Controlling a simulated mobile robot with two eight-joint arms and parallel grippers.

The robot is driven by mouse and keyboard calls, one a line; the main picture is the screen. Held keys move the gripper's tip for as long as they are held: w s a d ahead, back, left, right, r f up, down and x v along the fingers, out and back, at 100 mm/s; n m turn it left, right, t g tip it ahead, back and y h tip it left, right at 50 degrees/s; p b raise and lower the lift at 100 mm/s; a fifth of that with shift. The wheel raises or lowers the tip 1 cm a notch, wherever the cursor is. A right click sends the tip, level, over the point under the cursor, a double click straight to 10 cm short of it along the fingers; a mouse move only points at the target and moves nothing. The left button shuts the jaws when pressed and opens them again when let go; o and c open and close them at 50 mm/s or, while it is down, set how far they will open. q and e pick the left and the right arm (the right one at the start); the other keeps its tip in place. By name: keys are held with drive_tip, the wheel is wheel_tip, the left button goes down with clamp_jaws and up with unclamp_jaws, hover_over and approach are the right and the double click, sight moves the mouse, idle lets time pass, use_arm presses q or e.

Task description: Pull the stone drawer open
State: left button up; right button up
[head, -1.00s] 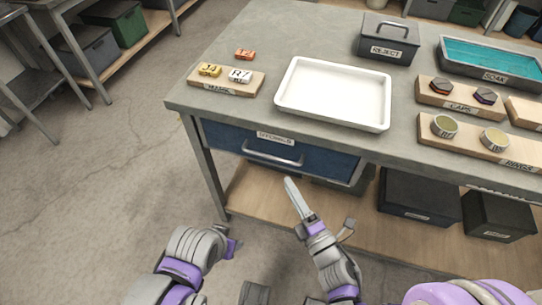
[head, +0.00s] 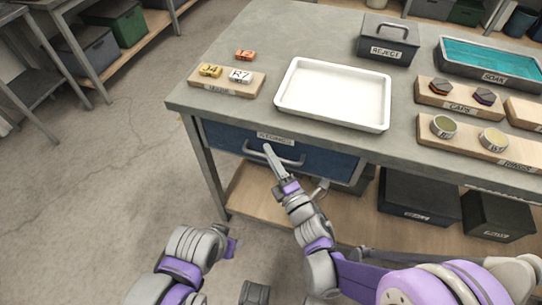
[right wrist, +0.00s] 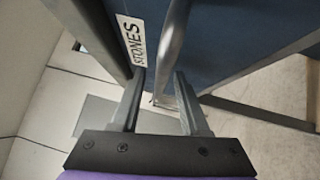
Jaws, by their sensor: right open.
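The stone drawer (head: 330,163) is a blue drawer under the left part of the grey workbench, and it looks closed. A label (right wrist: 131,42) reading STONES is on its front in the right wrist view. Its curved metal handle (head: 290,160) also shows in the right wrist view (right wrist: 172,45). My right gripper (head: 268,149) is open at the left part of the handle. In the right wrist view the handle bar passes between its two fingers (right wrist: 159,75); I cannot tell whether they touch it. My left arm is low in the head view, and its fingers do not show.
On the workbench (head: 290,30) stand a white tray (head: 335,95), a board with tiles (head: 225,82), a grey reject box (head: 387,40) and a teal soak tray (head: 490,62). Dark bins (head: 418,195) sit on the shelf below. The floor at the left is clear.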

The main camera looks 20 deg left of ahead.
clamp_jaws()
idle(1.3)
